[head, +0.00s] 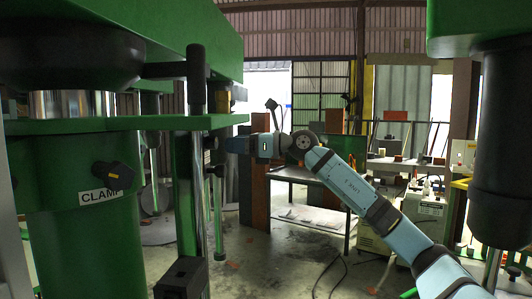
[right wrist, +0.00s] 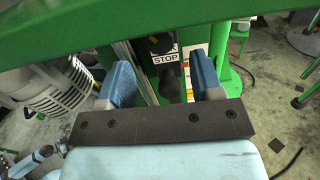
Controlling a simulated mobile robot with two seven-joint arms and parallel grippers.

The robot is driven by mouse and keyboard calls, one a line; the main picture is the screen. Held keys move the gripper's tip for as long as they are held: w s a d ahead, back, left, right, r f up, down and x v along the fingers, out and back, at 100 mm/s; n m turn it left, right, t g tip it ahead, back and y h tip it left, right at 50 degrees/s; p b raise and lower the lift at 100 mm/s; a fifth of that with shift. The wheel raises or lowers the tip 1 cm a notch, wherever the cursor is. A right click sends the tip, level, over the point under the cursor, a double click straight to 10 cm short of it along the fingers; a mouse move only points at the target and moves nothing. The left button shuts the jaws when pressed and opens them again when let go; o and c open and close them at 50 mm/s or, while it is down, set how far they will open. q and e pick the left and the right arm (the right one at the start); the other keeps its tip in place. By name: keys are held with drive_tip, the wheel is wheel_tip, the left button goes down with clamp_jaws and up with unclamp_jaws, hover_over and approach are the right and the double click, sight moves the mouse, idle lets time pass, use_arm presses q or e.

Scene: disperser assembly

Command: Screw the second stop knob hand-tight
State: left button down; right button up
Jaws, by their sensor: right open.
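In the right wrist view a white STOP label (right wrist: 165,57) sits on the green machine, between my fingers in the picture. A black knob (right wrist: 160,43) with a small yellow mark is just above the label. A dark shape below the label is too unclear to name. My right gripper (right wrist: 163,78) is open, its two blue fingers apart with nothing held between them. In the head view my right gripper (head: 232,145) reaches in from the right beside the machine's post. The stop knobs cannot be clearly made out there. My left gripper is not in view.
The green machine (head: 60,230) fills the left of the head view, with a black knob (head: 112,174) above a CLAMP label (head: 100,197). A green beam (right wrist: 150,22) crosses the top of the wrist view. A table (head: 310,176) stands behind my right arm.

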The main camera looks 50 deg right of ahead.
use_arm(q)
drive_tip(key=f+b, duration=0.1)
drive_tip(key=b, duration=0.1)
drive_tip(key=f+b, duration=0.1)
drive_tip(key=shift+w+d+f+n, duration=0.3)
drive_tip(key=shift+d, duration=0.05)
use_arm(e)
drive_tip(key=v, duration=0.8)
drive_tip(key=shift+s, duration=0.25)
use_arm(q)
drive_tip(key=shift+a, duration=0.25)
use_arm(e)
drive_tip(key=shift+d, duration=0.1)
